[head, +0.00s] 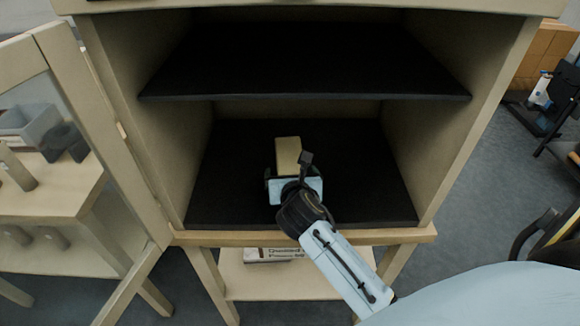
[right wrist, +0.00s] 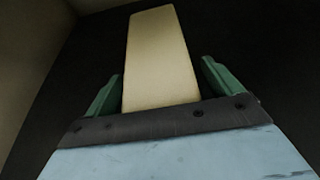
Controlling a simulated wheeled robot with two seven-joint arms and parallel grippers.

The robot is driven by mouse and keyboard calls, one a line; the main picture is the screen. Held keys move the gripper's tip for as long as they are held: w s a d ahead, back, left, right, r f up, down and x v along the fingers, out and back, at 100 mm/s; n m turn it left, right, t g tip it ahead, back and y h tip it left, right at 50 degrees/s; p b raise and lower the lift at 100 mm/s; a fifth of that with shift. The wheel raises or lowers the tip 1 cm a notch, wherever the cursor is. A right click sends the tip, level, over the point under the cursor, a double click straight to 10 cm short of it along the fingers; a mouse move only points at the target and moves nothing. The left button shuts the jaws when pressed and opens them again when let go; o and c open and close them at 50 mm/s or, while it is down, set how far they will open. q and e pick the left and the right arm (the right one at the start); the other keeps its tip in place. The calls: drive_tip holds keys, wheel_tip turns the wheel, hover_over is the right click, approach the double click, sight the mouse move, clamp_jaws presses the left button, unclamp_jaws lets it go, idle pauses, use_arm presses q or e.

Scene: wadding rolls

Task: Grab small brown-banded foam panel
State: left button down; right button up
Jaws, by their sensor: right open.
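A small tan block-like panel (head: 288,155) stands on the black lower shelf of the cabinet in the head view. No brown band can be made out on it. In the right wrist view the panel (right wrist: 162,60) shows as a pale tan slab between the two green fingers. My right gripper (head: 292,180) is inside the cabinet at the panel's near side. In the right wrist view my right gripper (right wrist: 163,85) is open, with one finger on each side of the panel and a visible gap on the right. My left gripper is not in view.
The cabinet's black upper shelf (head: 300,65) is empty and lies above my right arm. Side walls flank the lower shelf (head: 370,190), which is otherwise clear. A glazed door (head: 120,150) stands open at left. A white box (head: 267,255) lies underneath.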

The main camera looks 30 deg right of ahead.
drive_tip(key=shift+w+d, duration=0.1)
drive_tip(key=shift+w, duration=0.05)
drive_tip(key=c, duration=1)
drive_tip(key=shift+c, duration=0.2)
